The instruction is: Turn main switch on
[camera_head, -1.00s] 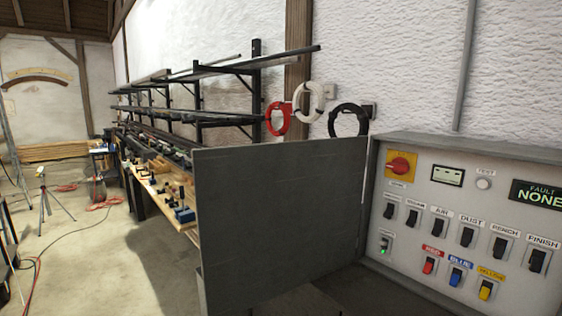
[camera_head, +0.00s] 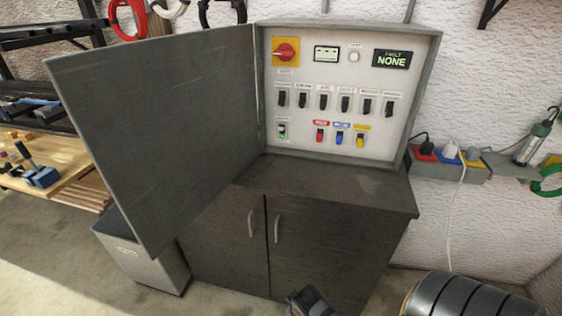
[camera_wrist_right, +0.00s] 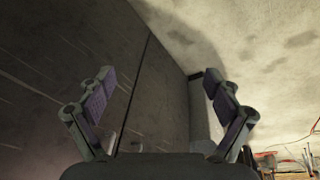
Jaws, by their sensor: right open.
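The main switch (camera_head: 286,51) is a red rotary handle on a yellow plate, at the upper left of a grey control panel (camera_head: 340,95) in the head view. Its handle looks roughly sideways; its label is too small to read. My right gripper (camera_wrist_right: 160,78) shows in the right wrist view with its two fingers spread and nothing between them. Behind it is a dark surface with a straight seam. It is apart from the main switch, which does not show in the wrist view. My left gripper is not in view.
The box's open door (camera_head: 160,120) stands out to the left of the panel. A dark cabinet (camera_head: 330,240) carries the box, with clear top space before it. A grey bin (camera_head: 145,262) stands left, a dark ribbed cylinder (camera_head: 465,300) lower right. The display reads NONE.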

